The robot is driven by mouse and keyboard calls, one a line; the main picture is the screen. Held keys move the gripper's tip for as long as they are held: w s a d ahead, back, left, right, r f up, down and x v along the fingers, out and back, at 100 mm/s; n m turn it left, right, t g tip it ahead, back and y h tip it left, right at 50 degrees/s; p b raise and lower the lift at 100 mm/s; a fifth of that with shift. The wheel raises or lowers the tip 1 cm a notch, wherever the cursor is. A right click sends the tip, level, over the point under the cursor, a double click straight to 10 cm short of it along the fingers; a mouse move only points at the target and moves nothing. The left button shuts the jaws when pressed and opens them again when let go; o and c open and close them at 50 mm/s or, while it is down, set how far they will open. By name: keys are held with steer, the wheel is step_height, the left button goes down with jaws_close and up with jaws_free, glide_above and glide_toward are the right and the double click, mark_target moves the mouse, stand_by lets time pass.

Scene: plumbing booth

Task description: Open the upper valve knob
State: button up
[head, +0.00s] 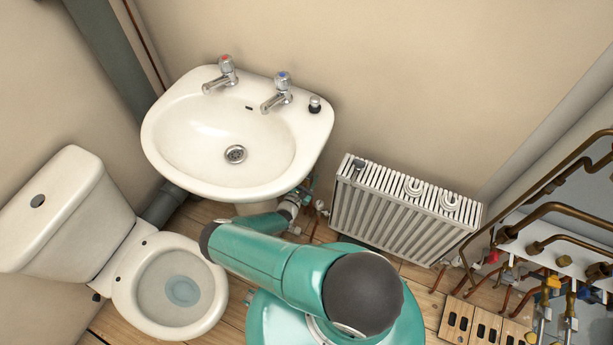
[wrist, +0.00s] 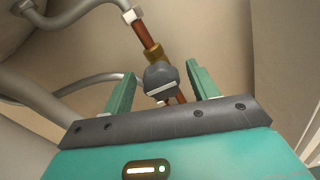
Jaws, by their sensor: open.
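A dark grey valve knob (wrist: 160,77) with a pale bar across its face shows in the wrist view. It sits at a brass fitting (wrist: 154,54) on a copper pipe (wrist: 140,30). My gripper (wrist: 161,71) is open, with one green finger on each side of the knob. Gaps show between the knob and both fingers, so neither appears to touch it. Only one knob is visible, and I cannot tell from this view whether it is the upper one. In the head view, my arm hides most of the area under the sink.
The white sink (head: 310,125) is above the work area, with grey pipes (wrist: 90,82) close by in the wrist view. A toilet (head: 130,285) stands left. A radiator (head: 395,215) and copper pipework (head: 550,210) are right. Some wooden floor (head: 195,215) is bare.

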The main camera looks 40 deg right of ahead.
steer(key=shift+d, duration=0.1)
steer(key=c, duration=1)
